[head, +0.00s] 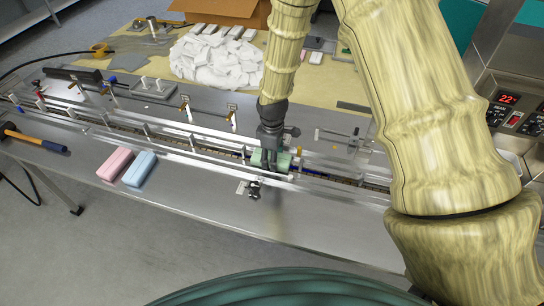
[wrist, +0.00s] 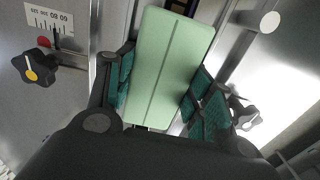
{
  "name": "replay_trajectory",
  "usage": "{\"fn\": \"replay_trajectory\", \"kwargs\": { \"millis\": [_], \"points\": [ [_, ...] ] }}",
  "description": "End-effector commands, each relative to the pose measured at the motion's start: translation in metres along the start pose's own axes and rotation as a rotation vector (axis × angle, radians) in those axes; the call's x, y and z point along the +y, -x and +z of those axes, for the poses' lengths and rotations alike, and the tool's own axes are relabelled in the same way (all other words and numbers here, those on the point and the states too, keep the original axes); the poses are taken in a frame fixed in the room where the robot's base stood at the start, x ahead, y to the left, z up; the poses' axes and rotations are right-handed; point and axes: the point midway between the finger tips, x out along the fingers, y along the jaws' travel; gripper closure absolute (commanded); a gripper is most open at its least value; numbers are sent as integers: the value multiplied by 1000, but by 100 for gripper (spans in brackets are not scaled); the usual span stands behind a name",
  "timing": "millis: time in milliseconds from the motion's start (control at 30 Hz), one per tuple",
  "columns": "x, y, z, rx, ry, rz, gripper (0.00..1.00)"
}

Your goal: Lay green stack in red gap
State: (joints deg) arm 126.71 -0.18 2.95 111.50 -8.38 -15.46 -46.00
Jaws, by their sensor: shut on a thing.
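My gripper (head: 270,158) is over the conveyor channel of the wrapper, shut on the green stack (head: 284,161). In the wrist view the green stack (wrist: 165,62) is a long pale-green block with a groove down its length, held between the two teal finger pads (wrist: 160,100). It lies roughly along the channel, slightly turned in the wrist view. Whether it touches the channel floor I cannot tell. A gap marked red is not clearly visible; the channel beneath the stack is mostly hidden by it and my gripper.
Pink (head: 115,164) and blue (head: 139,168) blocks lie on the steel table's front ledge, left of my gripper. A hammer (head: 35,138) lies farther left. Guide rails (head: 190,143) and black knobs (head: 254,190) flank the channel. White packets (head: 215,55) are heaped behind.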

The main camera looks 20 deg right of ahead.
Motion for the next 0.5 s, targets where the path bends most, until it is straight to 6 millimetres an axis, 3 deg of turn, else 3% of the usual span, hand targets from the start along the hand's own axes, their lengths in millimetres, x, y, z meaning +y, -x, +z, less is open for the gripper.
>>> {"fn": "replay_trajectory", "kwargs": {
  "millis": [333,367,433,500],
  "points": [
    [2,2,0,1,-1,3,62],
    [2,2,0,1,-1,3,42],
    [2,2,0,1,-1,3,30],
    [2,2,0,1,-2,4,23]
  ]
}}
